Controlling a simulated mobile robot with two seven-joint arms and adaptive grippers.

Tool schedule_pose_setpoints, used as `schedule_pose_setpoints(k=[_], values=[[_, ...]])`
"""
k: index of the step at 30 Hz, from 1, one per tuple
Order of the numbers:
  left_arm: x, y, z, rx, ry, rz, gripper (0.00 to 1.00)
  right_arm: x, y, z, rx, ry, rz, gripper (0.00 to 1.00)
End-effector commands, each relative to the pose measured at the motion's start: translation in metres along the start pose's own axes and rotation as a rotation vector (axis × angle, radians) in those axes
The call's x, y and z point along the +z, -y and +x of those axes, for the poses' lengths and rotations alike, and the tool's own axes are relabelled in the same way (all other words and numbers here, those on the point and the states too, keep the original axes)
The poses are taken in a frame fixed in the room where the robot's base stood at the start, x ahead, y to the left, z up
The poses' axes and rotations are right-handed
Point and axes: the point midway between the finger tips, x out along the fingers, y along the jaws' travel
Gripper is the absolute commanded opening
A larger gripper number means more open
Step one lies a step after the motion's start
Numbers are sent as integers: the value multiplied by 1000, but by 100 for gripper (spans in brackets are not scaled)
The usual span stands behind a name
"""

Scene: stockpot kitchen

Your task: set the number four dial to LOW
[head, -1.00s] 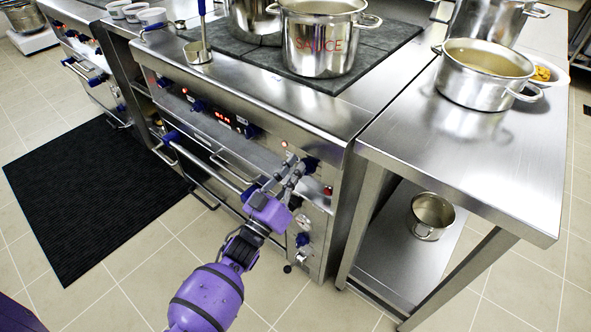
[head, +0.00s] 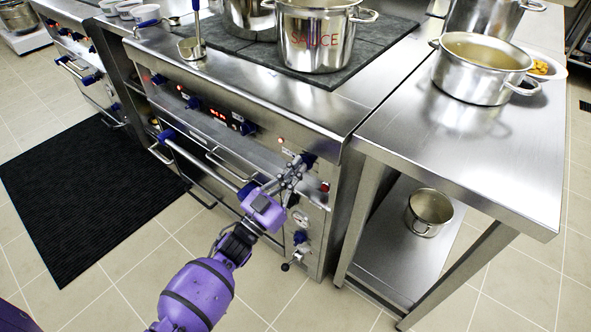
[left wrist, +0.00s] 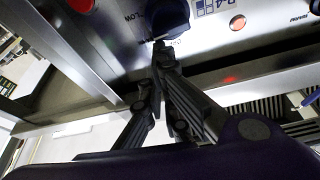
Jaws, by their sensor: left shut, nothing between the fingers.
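The number four dial is a dark blue knob (head: 308,158) at the right end of the stove's front panel. It also shows at the top of the left wrist view (left wrist: 170,17), beside a printed label reading P-4 (left wrist: 214,6) and upside-down lettering that looks like LOW (left wrist: 135,16). My left gripper (head: 300,163) is shut and empty, with its fingertips at the dial's edge. In the left wrist view the fingertips (left wrist: 161,47) meet the dial's lower side; I cannot tell whether they touch it. The dial's pointer is not clear. My right gripper is not in view.
The oven rail (head: 205,162) runs left of my gripper. A SAUCE pot (head: 318,38) stands on the stove. A steel table (head: 440,150) adjoins at right.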

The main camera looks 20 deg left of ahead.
Motion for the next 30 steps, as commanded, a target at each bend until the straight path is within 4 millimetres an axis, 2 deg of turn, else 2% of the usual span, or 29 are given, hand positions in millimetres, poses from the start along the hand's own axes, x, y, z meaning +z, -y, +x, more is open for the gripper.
schedule_pose_setpoints(k=[12,30], values=[[3,-5,-1,45,1,127,0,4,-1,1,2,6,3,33],[5,-7,-2,68,1,193,0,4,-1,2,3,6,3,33]])
